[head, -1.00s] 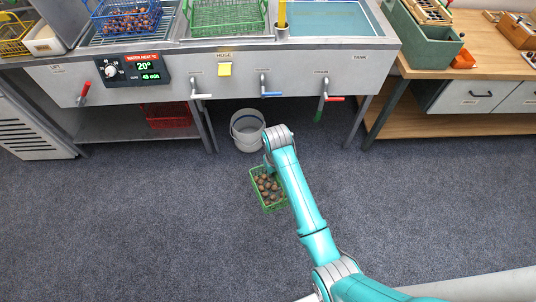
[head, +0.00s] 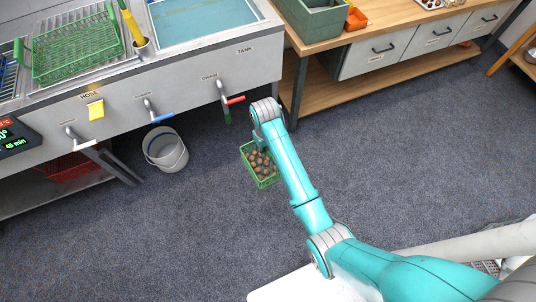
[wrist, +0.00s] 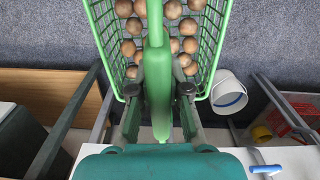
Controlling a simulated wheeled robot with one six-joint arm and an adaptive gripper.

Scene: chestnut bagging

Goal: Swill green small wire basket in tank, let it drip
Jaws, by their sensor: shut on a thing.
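The small green wire basket (head: 259,168) holds several brown chestnuts and hangs from my arm in front of the sink bench. In the wrist view the basket (wrist: 226,30) fills the upper middle, with its green handle running down between the fingers. My gripper (wrist: 158,92) is shut on that handle. In the head view my wrist hides the fingers. The tank (head: 205,20), filled with blue-green water and labelled TANK, is set in the bench top at upper left, beyond and left of the basket.
A larger green wire basket (head: 76,48) rests on the bench left of the tank. A yellow-handled tool (head: 131,24) stands in a cup between them. A white bucket (head: 165,149) is on the floor. A wooden bench with drawers (head: 400,50) stands right, carrying a green box (head: 310,18).

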